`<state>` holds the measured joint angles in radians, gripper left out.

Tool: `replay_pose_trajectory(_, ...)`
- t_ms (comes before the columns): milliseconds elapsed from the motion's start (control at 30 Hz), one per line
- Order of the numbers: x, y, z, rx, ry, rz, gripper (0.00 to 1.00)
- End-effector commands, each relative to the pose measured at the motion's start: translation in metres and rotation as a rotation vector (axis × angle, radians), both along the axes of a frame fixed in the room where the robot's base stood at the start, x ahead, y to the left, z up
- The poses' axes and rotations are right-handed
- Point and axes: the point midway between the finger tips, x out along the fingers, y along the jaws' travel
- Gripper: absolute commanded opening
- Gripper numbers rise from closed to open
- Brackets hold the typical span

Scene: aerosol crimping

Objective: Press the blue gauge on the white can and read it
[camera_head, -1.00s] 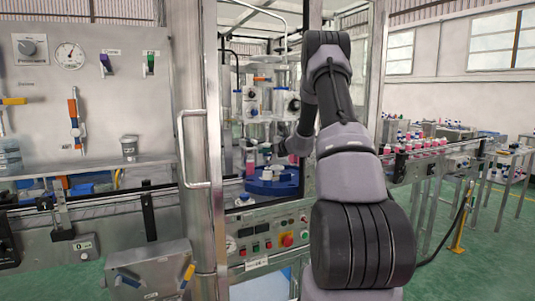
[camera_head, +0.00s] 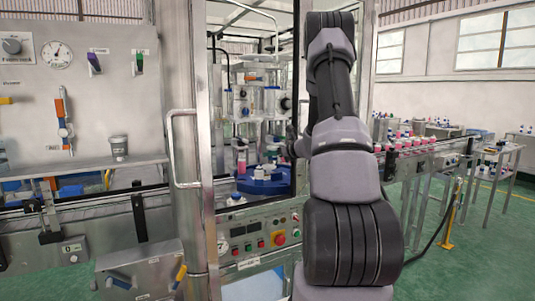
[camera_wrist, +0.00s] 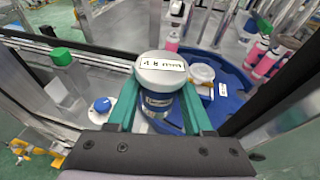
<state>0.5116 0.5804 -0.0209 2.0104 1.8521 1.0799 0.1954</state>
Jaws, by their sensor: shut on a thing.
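My gripper (camera_wrist: 160,90) has green fingers in the wrist view. It is shut on a round blue-bodied piece with a pale labelled top, which looks like the blue gauge (camera_wrist: 160,70). The gauge's underside is hidden, and I cannot read its label or see a reading. Right of it, a white round-topped item, possibly the white can (camera_wrist: 201,74), stands at the blue turntable (camera_wrist: 228,105), apart from the gauge.
Pink bottles (camera_wrist: 265,60) stand at the right. The machine's metal door frame (camera_head: 205,130) and control panel (camera_head: 258,235) are close to my arm.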

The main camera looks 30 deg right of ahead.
Motion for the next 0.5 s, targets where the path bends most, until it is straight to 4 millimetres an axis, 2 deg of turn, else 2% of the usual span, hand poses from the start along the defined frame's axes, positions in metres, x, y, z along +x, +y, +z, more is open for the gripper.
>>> replay_pose_trajectory(500,-0.061,-0.016,0.0,0.0,0.0,-0.002,0.0)
